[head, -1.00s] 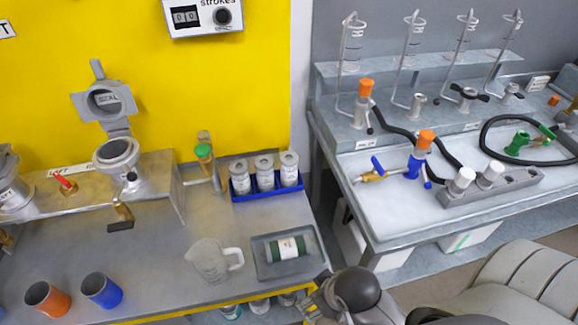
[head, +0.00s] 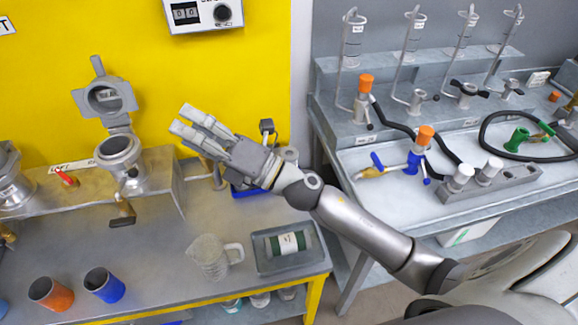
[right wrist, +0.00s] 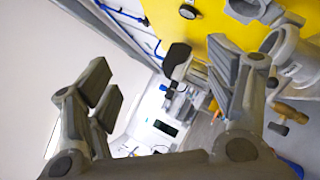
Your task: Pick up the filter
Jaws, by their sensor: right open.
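A dark green cylinder with a white label, which looks like the filter (head: 289,243), lies on its side in a shallow grey tray (head: 262,267) on the left bench. My right gripper (head: 222,138) is raised above the back of the bench, up and left of the tray, with nothing in it. Its fingers are spread and point left toward the yellow wall. In the right wrist view my right gripper (right wrist: 160,112) is open, with clear space between its fingers. I cannot make out the filter in that view. My left gripper is not in view.
A clear jug (head: 210,257) stands just left of the tray. An orange cup (head: 52,294) and a blue cup (head: 104,285) stand further left. A second bench (head: 385,190) with taps stands right.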

